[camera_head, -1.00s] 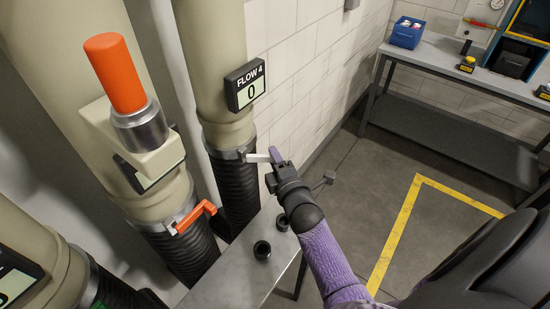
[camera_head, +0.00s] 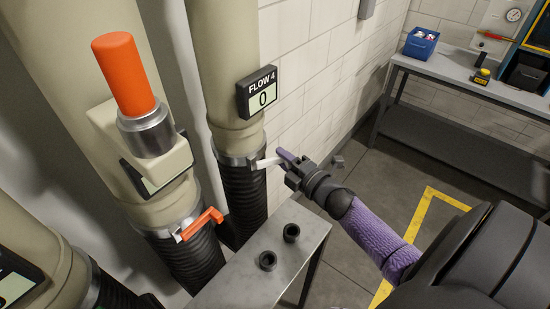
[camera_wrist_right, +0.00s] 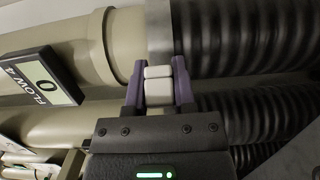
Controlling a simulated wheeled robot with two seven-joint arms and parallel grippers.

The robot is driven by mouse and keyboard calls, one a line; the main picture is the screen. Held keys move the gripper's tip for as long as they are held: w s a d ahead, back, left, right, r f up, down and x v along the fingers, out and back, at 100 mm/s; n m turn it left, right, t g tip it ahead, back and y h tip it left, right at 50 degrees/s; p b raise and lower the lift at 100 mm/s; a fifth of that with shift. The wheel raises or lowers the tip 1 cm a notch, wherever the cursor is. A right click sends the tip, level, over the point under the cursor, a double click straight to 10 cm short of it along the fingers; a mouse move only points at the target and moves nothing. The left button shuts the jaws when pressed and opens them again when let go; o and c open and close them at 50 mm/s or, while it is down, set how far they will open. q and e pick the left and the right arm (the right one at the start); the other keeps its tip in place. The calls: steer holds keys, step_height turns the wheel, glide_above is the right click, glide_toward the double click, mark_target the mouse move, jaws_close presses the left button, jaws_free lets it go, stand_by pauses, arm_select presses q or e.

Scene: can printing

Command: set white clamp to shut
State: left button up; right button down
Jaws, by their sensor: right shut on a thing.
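The white clamp (camera_head: 266,162) sits on the metal band around the pipe below the FLOW 4 display (camera_head: 258,93). Its lever sticks out to the right from the band. My right gripper (camera_head: 287,160) is at the lever's outer end. In the right wrist view the white clamp's lever (camera_wrist_right: 158,85) is between the two purple fingers of my right gripper (camera_wrist_right: 160,88), which is shut on it. The fingers hide part of the lever. My left gripper is not in view.
An orange clamp (camera_head: 200,225) sits on the neighbouring pipe, below an orange-handled device (camera_head: 130,85). A small grey table (camera_head: 265,240) with two black rings stands in front of the pipes. A workbench (camera_head: 460,92) with a blue bin stands at the back right.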

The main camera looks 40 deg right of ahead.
steer(key=shift+w+d+f+n+g+y+b, duration=0.1)
steer(key=shift+w+n+g+y+b, duration=0.35)
steer(key=shift+n+y+b, duration=0.6)
steer(key=shift+w+d+r+n+g+y+b, duration=0.1)
steer(key=shift+w+n+g+y+b, duration=0.4)
steer(key=shift+y+b, duration=0.9)
steer(key=shift+w+d+f+n+g+y+b, duration=0.1)
steer(key=shift+w+n+g+y+b, duration=0.25)
steer(key=shift+n+y+b, duration=0.75)
steer(key=shift+c, duration=2.2)
jaws_free()
